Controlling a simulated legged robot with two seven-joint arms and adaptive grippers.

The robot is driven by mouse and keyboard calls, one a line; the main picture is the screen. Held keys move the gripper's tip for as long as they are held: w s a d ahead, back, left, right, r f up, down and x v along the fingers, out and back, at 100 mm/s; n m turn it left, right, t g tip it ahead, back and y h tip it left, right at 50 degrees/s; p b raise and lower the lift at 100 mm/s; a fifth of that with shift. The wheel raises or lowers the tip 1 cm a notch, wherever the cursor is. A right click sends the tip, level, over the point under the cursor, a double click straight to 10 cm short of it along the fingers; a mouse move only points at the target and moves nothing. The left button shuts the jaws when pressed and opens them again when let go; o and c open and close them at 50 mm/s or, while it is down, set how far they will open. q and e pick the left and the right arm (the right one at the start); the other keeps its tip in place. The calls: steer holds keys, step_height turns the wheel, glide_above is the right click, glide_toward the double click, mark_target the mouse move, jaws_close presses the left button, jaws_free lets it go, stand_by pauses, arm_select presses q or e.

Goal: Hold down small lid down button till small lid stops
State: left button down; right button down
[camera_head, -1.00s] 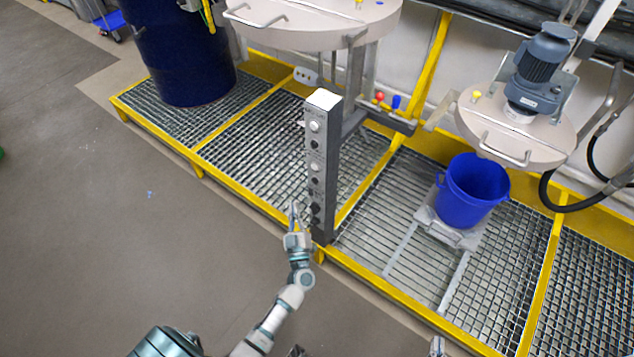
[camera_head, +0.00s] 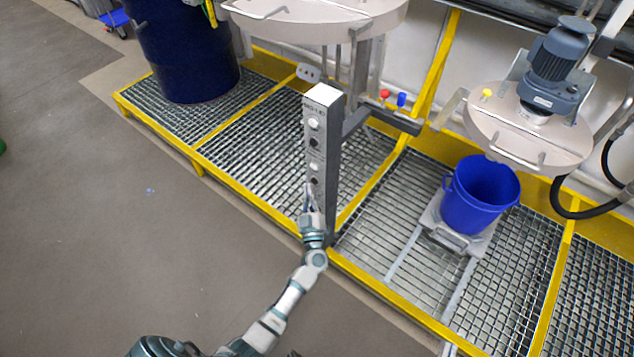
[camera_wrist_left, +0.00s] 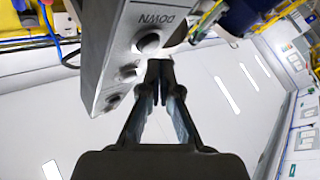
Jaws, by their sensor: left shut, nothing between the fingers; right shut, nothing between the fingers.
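The grey control post (camera_head: 325,150) stands upright at the grating's front edge, with a column of round buttons on its face. My left gripper (camera_head: 309,192) is shut and empty, with its fingertips at the lower part of that face. In the left wrist view, the shut fingertips (camera_wrist_left: 159,72) are just below a dark round button (camera_wrist_left: 148,43) marked DOWN. I cannot tell whether they touch it. The small round beige lid (camera_head: 490,130) with a grey motor (camera_head: 553,68) hangs above the blue bucket (camera_head: 478,195), apart from its rim. My right gripper is not in view.
A larger beige lid (camera_head: 310,22) is behind the post, and a dark blue drum (camera_head: 185,55) stands at the back left. Yellow frame bars edge the metal grating (camera_head: 395,225). The grey floor (camera_head: 130,230) at the left is clear.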

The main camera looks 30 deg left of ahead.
arm_select(q)
steer(key=shift+w+a, duration=0.4)
stand_by(1.5)
steer(key=shift+w+d, duration=0.15)
steer(key=shift+d, duration=0.1)
